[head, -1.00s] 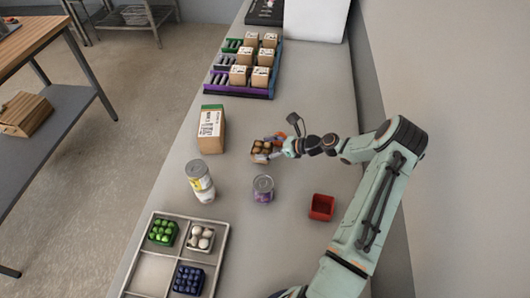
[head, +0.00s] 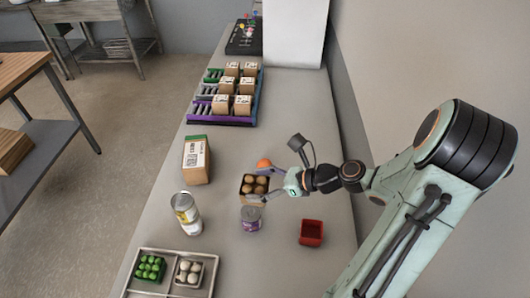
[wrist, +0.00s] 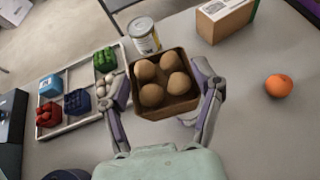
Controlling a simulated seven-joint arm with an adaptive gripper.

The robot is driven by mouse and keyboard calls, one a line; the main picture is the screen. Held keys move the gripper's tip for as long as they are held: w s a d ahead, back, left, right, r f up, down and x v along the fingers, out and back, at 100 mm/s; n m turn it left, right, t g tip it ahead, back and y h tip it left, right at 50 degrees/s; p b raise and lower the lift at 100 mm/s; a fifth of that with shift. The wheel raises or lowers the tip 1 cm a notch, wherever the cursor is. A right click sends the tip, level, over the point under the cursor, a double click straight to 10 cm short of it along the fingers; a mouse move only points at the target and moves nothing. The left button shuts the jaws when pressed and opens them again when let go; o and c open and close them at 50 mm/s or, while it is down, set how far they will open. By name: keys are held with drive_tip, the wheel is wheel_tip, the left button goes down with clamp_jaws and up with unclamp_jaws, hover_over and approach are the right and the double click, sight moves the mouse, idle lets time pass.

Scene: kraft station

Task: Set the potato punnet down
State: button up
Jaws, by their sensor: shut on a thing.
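The potato punnet (head: 254,198) is a brown square tray with several round brown potatoes in it. My gripper (head: 264,186) is shut on it, one finger on either side. The wrist view shows the punnet (wrist: 168,107) roughly upright between the fingers of my gripper (wrist: 160,88). In the head view it appears just behind the purple-labelled can (head: 251,221). I cannot tell whether its base touches the counter. The partitioned tray (wrist: 76,130) holds punnets of green, white, blue and red items in the wrist view. The head view shows only part of this tray (head: 150,292).
A tall can (head: 186,213) and a brown box (head: 196,162) stand left of my gripper. An orange (head: 263,163) lies close behind it. A red empty container (head: 312,232) is to the right. A rack of boxes (head: 240,121) stands farther back. Bare counter lies between these things.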

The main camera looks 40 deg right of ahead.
drive_tip(key=w+d+f+m+t+h, duration=0.1)
drive_tip(key=w+d+f+m+h, duration=0.1)
drive_tip(key=w+d+m+h, duration=0.7)
drive_tip(key=shift+w+d+f+m+t+h, duration=0.15)
drive_tip(key=shift+w+d+m+t+h, duration=0.3)
drive_tip(key=shift+d+h, duration=0.5)
drive_tip(key=w+d+r+m+h, duration=0.1)
drive_tip(key=w+d+r+m+g+h, duration=0.1)
drive_tip(key=d+r, duration=0.1)
drive_tip(key=shift+r+m+h, duration=0.1)
drive_tip(key=shift+m+h, duration=0.15)
drive_tip(key=shift+h, duration=0.1)
drive_tip(key=w+d+f, duration=0.2)
drive_tip(key=w+f, duration=0.1)
drive_tip(key=f, duration=0.1)
drive_tip(key=w+d+f, duration=0.3)
drive_tip(key=w+f, duration=0.1)
drive_tip(key=f, duration=0.1)
drive_tip(key=w+d+f, duration=0.3)
drive_tip(key=f, duration=0.2)
drive_tip(key=shift+w+f, duration=0.15)
drive_tip(key=shift+w+d+f, duration=0.25)
drive_tip(key=shift+f, duration=0.2)
wheel_tip(320, 180, down, 3)
drive_tip(key=shift+f, duration=0.1)
